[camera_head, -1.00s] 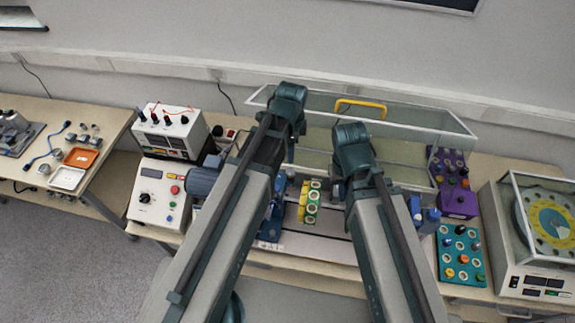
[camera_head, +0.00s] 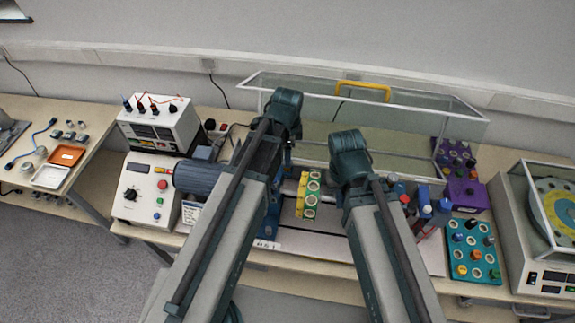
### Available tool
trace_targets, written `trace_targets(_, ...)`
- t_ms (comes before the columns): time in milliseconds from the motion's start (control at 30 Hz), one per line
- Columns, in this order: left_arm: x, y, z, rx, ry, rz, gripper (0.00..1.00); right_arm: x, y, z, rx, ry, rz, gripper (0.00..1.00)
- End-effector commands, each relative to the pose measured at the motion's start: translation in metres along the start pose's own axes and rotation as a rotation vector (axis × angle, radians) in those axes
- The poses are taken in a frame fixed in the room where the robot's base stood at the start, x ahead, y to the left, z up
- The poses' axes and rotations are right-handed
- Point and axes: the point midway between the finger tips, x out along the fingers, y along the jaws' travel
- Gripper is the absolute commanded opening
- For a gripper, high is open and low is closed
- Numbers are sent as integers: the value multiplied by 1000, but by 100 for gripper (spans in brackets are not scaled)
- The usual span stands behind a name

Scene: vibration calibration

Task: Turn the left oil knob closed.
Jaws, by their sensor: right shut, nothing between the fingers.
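I cannot make out the left oil knob for certain; my arms cover much of the test rig in the middle of the bench. A blue-grey motor (camera_head: 198,178) lies at the rig's left end, partly behind my left arm. My right gripper (camera_head: 338,196) hangs below the bent joint of my right arm, just right of a yellow-green block with round sockets (camera_head: 309,195). It is shut with nothing in it, and its tips are mostly hidden. My left gripper is largely hidden behind my left arm, so its fingers cannot be read.
A control box with a black dial (camera_head: 145,190) and a power supply (camera_head: 158,125) stand left. A clear cover with a yellow handle (camera_head: 362,87) stands behind the rig.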

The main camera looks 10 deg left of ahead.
Motion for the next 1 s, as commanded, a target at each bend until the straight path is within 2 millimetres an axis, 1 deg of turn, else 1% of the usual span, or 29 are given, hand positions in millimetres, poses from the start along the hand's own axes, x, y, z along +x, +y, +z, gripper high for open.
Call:
trace_targets(33, 15, 0, 0, 0, 0, 0, 74, 15, -1, -1, 0, 0, 0, 0)
trace_targets(200, 33, 0, 0, 0, 0, 0, 74, 32, -3, -2, -4, 0, 1, 0)
trace_targets(333, 38, 0, 0, 0, 0, 0, 74, 37, -3, -2, -6, 0, 1, 0)
trace_targets(600, 36, 0, 0, 0, 0, 0, 74, 36, -3, -2, -7, 0, 1, 0)
trace_targets(767, 36, 0, 0, 0, 0, 0, 46, 36, -3, -2, -7, 0, 1, 0)
trace_targets(800, 36, 0, 0, 0, 0, 0, 38, 36, -3, -2, -7, 0, 1, 0)
trace_targets(867, 36, 0, 0, 0, 0, 0, 28, 36, -3, -2, -7, 0, 1, 0)
trace_targets(1000, 36, 0, 0, 0, 0, 0, 2, 36, -3, -2, -7, 0, 1, 0)
